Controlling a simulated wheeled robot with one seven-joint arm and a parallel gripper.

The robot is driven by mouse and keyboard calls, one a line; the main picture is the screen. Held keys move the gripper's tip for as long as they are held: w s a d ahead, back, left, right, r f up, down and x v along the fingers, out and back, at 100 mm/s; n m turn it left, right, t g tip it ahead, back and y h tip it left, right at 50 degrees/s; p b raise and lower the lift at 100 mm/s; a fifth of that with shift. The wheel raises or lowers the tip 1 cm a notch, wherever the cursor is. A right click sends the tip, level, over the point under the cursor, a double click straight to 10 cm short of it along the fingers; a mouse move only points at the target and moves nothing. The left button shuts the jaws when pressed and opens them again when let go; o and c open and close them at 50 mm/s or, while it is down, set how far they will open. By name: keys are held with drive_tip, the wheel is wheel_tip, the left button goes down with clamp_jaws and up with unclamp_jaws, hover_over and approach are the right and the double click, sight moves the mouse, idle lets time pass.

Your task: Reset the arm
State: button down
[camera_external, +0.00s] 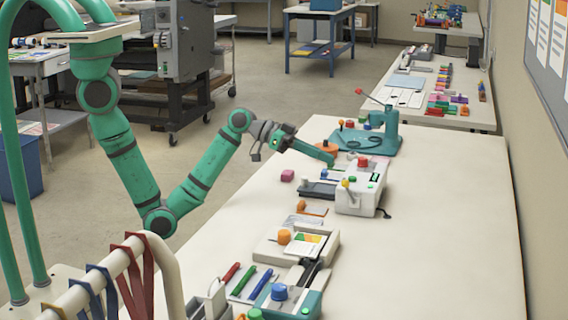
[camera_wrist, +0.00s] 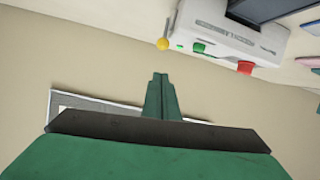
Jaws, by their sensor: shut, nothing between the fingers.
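My green arm reaches from the left over the long cream table (camera_external: 430,240) in the external view. My gripper (camera_external: 330,161) is at the arm's end, above the table's left part, beside and behind the white laminator (camera_external: 352,195). In the wrist view my gripper (camera_wrist: 160,78) shows as two green fingers pressed together, shut and empty. The white laminator (camera_wrist: 215,25) is at the top of that view, apart from the fingertips, with a yellow knob (camera_wrist: 163,44), a green knob (camera_wrist: 198,47) and a red knob (camera_wrist: 245,67).
A teal lever press (camera_external: 385,135) stands behind the laminator. A pink block (camera_external: 287,175) and a dark flat item (camera_external: 318,190) lie nearby. A cream device with an orange knob (camera_external: 284,237) and several pens (camera_external: 248,280) are nearer. The table's right side is clear.

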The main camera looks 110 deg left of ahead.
drive_tip(key=s+d+f+n+t, duration=0.3)
drive_tip(key=s+d+f+n, duration=0.3)
drive_tip(key=s+d, duration=0.6)
drive_tip(key=s+d+f, duration=0.2)
drive_tip(key=s, duration=0.1)
drive_tip(key=s+d+f+m, duration=0.1)
drive_tip(key=s+d+f, duration=0.2)
drive_tip(key=s, duration=0.1)
drive_tip(key=s+d+f+m+y, duration=0.1)
drive_tip(key=s+d+f, duration=0.1)
drive_tip(key=s, duration=0.2)
drive_tip(key=shift+s+d+f+g, duration=0.2)
drive_tip(key=shift+f+g, duration=0.1)
drive_tip(key=shift+f, duration=0.05)
drive_tip(key=s+d+m+h, duration=0.1)
drive_tip(key=s+d+m, duration=0.1)
drive_tip(key=s, duration=0.6)
drive_tip(key=s+d+f+m+g, duration=0.1)
drive_tip(key=s+d+m, duration=0.2)
drive_tip(key=s, duration=0.5)
drive_tip(key=shift+d+f+m+h, duration=0.3)
drive_tip(key=shift+m+h, duration=0.1)
drive_tip(key=shift+m, duration=0.1)
